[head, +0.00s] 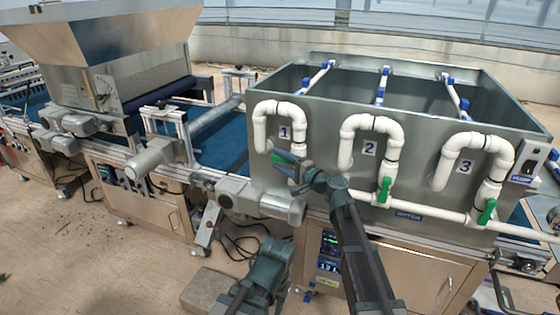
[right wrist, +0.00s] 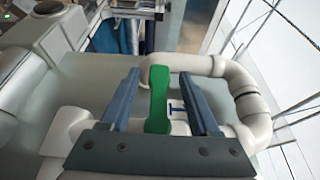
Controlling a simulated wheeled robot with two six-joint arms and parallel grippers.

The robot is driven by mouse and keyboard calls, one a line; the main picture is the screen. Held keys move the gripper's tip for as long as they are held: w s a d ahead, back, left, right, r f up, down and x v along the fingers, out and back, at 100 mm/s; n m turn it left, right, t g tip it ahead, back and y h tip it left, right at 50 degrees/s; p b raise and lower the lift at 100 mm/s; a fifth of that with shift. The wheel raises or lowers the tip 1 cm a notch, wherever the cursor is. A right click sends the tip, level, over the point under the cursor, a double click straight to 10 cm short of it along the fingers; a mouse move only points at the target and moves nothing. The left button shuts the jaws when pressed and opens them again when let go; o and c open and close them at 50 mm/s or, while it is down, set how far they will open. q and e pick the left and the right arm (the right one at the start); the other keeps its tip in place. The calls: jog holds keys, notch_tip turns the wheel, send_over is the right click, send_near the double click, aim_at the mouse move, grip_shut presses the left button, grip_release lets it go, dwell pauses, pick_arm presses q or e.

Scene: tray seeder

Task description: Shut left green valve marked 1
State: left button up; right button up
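The green valve handle (head: 281,156) under the pipe marked 1 (head: 285,132) lies sideways on the white pipe, unlike the two upright green handles at 2 (head: 385,189) and 3 (head: 487,211). My right gripper (head: 291,166) is at valve 1 and hides part of it. In the right wrist view the green handle (right wrist: 158,98) stands between the two fingers of my right gripper (right wrist: 163,92), which are apart with a gap on each side. My left gripper (head: 272,254) is low in front of the machine, away from the valves; its fingers are not clear.
The grey metal tank (head: 330,196) carries the white pipes. A grey motor (head: 262,200) juts out below and left of valve 1. A control panel (head: 329,250) sits beneath the tank. A concrete block (head: 205,292) lies on the floor.

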jog(key=v, duration=1.3)
jog(key=shift+s+d, duration=0.25)
jog(key=shift+s, duration=0.1)
jog(key=s+a+f+n+g+h, duration=0.1)
jog(key=s+f+n+g+h, duration=0.4)
jog(key=s+f, duration=0.65)
jog(key=s+d+f+n+g+h, duration=0.3)
jog(key=s+d+f+g+h, duration=0.3)
jog(key=s+d+f+h, duration=0.45)
jog(key=s+a+r+n+p, duration=0.4)
jog(key=s+a, duration=0.2)
jog(key=a, duration=0.2)
jog(key=shift+s+a+r+g+p, duration=0.2)
jog(key=shift+a+r+g+p, duration=0.05)
jog(key=shift+r+g+p, duration=0.15)
